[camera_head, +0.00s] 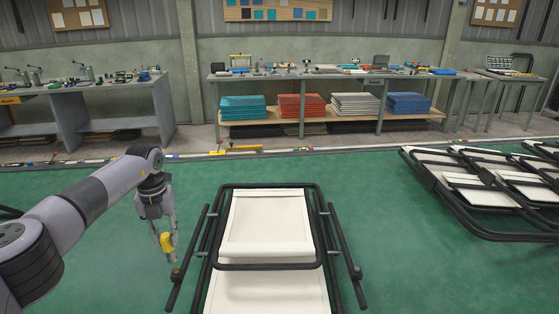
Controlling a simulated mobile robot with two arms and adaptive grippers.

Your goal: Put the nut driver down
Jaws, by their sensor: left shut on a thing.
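My left gripper (167,246) reaches in from the left and points down, shut on the nut driver (167,243). The nut driver shows as a small yellow piece between the fingers, with a dark end below it. The gripper is left of the folding lounger (271,225), which has a black tube frame and cream fabric. My right gripper is not in view.
More folded lounger frames (480,190) lie at the right. A long workbench (330,75) with folded coloured fabric stacks below stands at the back, and another bench (75,90) with tools at the back left. Green floor (370,180) is clear between the loungers.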

